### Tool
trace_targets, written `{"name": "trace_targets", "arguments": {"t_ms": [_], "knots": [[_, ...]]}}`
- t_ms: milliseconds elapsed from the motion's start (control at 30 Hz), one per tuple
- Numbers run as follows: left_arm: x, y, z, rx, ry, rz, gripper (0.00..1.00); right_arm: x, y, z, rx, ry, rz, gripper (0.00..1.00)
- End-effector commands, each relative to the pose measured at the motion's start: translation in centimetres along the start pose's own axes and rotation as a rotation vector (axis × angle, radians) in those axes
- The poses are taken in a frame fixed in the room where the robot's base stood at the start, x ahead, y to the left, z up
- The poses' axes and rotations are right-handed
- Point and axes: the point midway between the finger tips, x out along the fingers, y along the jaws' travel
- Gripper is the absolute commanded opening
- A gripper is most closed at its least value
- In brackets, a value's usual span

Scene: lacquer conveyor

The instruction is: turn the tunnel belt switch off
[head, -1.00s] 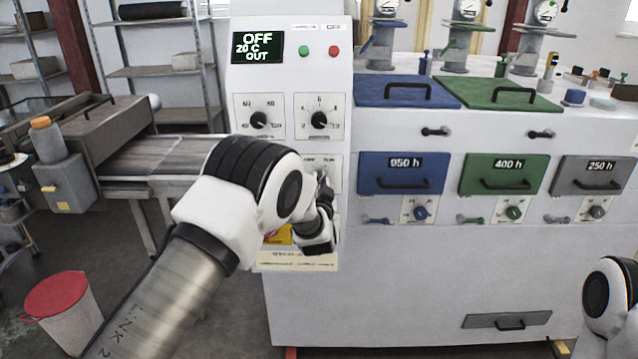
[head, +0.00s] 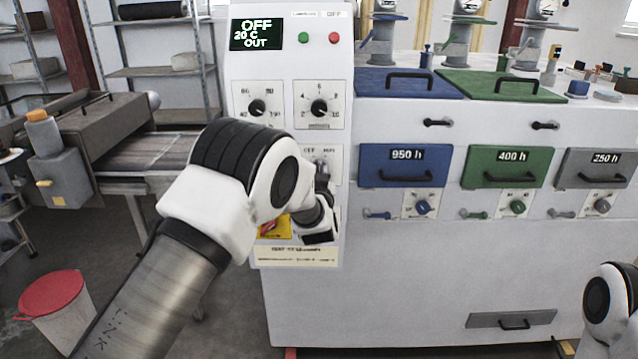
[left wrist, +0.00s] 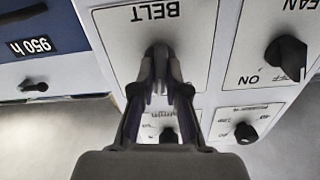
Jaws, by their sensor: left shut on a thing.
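The belt switch is a dark knob (left wrist: 159,54) on a white plate marked BELT (left wrist: 155,20), upside down in the left wrist view. My left gripper (left wrist: 161,78) is shut on this knob, one finger on each side. In the head view my left gripper (head: 323,178) is at the control panel's switch plate (head: 310,152), partly hidden behind my wrist. The fingers cover much of the knob, so its exact setting is unclear. The display (head: 256,34) reads OFF, 20 C, OUT. My right gripper is out of view.
A fan switch (left wrist: 286,55) sits beside the belt plate. Two dials (head: 319,107) and green and red buttons (head: 334,38) are above on the panel. A yellow plate (head: 275,228) is below. Blue (head: 403,166) and green drawers are to the right. A red-lidded bin (head: 50,294) stands at left.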

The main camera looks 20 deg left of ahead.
Motion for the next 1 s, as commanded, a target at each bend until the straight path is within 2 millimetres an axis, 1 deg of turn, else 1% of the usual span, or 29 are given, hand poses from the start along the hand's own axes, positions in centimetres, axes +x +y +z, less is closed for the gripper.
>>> {"name": "trace_targets", "arguments": {"t_ms": [33, 300, 500, 700, 1000], "knots": [[0.0, 0.1, 0.5, -0.044, 0.003, 0.0, 0.0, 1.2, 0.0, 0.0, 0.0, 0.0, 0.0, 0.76], [0.0, 0.1, 0.4, -0.299, 0.004, 0.001, 0.0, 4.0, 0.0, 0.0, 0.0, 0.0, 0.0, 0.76], [0.0, 0.1, 0.3, -0.467, 0.003, 0.001, 0.0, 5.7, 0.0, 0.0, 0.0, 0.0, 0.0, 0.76], [0.0, 0.1, 0.2, -0.59, 0.003, 0.001, 0.0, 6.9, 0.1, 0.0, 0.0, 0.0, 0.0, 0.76], [0.0, 0.0, -0.1, -0.675, 0.003, 0.001, 0.0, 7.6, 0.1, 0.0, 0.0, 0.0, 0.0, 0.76]]}}
